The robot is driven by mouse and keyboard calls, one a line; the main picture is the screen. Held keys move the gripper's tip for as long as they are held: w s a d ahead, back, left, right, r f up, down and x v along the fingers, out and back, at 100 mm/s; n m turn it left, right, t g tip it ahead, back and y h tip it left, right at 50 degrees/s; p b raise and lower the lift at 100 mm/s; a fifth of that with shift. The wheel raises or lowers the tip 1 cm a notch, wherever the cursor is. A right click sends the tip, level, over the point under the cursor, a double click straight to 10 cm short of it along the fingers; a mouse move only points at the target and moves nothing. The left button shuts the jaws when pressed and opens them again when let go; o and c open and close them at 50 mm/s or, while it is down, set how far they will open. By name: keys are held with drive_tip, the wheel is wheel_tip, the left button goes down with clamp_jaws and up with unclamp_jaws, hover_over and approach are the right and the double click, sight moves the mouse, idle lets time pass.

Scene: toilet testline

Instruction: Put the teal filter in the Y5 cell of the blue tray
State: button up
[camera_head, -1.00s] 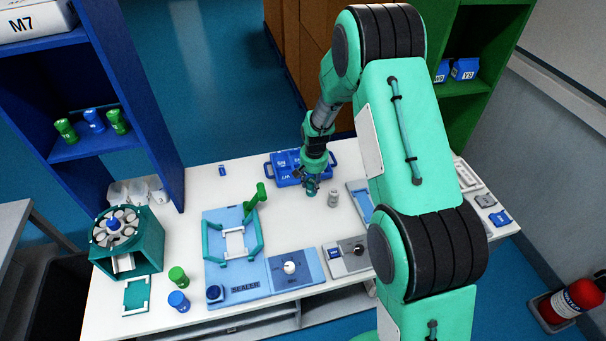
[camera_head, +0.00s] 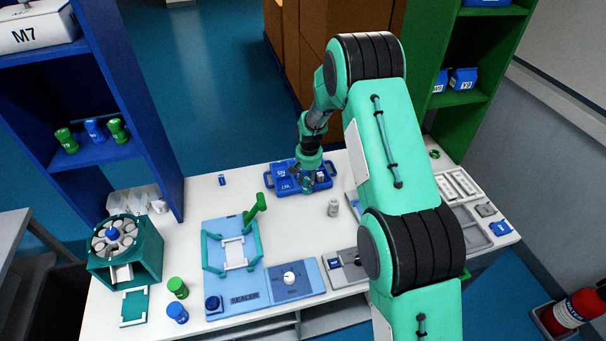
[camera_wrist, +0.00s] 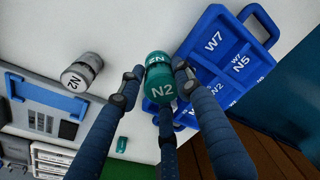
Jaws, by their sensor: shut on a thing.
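The teal filter (camera_wrist: 160,82), marked N2, is held upright between the dark fingers of my gripper (camera_wrist: 160,76) in the wrist view. My gripper is shut on it. In the head view my gripper (camera_head: 305,183) is over the blue tray (camera_head: 270,182), and the fingers hide part of it. The blue tray also shows in the wrist view (camera_wrist: 213,24), right of and behind the filter, with marks W7, N5 and N2. I cannot make out a Y5 mark. In the head view a pale object (camera_head: 321,177) sits in the tray's right part.
A grey-white canister (camera_head: 333,208) stands on the table just in front of the tray. A blue sealer board (camera_head: 243,283) with a green lever (camera_head: 256,208) lies to the left front. A small blue item (camera_head: 222,180) lies left of the tray. Table between is clear.

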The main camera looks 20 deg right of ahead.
drive_tip(key=w, duration=0.8)
drive_tip(key=shift+w+d+f, duration=0.2)
drive_tip(key=shift+w+f, duration=0.15)
drive_tip(key=shift+w, duration=0.05)
drive_tip(key=shift+f, duration=1.8)
drive_tip(key=o, duration=1.2)
drive_tip(key=shift+f, duration=0.1)
wheel_tip(320, 180, up, 12)
drive_tip(key=s, duration=0.1)
drive_tip(key=shift+s, duration=0.15)
